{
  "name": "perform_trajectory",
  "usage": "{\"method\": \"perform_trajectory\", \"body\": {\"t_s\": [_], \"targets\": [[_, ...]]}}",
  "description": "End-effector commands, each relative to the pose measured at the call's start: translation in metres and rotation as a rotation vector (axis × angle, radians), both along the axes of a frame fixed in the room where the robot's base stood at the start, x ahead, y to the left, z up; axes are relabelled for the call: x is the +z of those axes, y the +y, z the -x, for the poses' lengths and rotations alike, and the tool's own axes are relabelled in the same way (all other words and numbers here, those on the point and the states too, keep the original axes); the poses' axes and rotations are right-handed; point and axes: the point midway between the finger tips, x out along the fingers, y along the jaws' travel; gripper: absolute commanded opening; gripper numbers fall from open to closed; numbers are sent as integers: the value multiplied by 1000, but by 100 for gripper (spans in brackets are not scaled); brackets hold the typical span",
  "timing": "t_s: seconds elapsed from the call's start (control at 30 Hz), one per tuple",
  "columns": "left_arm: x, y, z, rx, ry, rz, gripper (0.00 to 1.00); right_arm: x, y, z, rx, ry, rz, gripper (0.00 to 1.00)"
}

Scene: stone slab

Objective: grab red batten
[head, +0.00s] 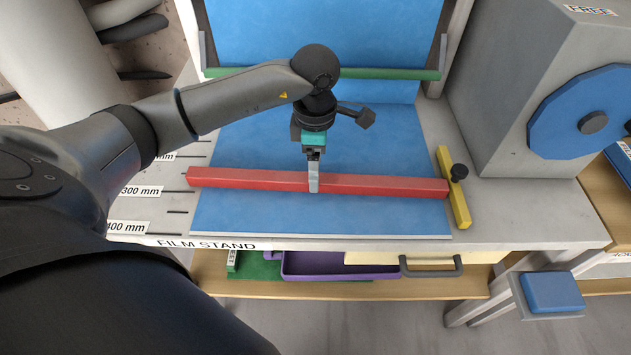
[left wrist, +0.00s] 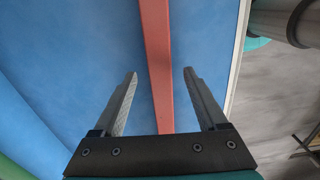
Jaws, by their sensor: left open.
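The red batten (head: 390,186) lies across the lower part of the blue sheet on the film stand, running left to right, with its left end past the sheet's edge. My left gripper (head: 314,188) is over the middle of the batten, pointing down. In the left wrist view the batten (left wrist: 155,50) runs between the two open fingers (left wrist: 157,88), with a gap to each finger. The fingers do not touch it. I cannot tell how far the fingertips are above the sheet. My right gripper is not in view.
A green bar (head: 390,74) crosses the back of the blue sheet (head: 250,217). A yellow strip (head: 445,160) with a black knob stands by the batten's right end. A grey machine (head: 500,60) stands at the right. A purple tray (head: 300,264) sits below the stand.

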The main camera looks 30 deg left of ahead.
Motion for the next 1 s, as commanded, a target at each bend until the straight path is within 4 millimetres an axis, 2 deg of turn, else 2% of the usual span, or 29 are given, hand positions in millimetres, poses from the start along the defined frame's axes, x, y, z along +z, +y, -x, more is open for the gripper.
{"method": "perform_trajectory", "body": {"t_s": [0.03,0.1,0.37,1.0], "targets": [[-10,-1,1,-1,3,1,75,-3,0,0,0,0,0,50],[-18,-1,0,0,1,2,75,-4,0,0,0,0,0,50],[-20,-1,0,-1,-1,0,74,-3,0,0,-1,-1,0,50],[-19,0,0,-1,-1,0,2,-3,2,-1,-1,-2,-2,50]]}}
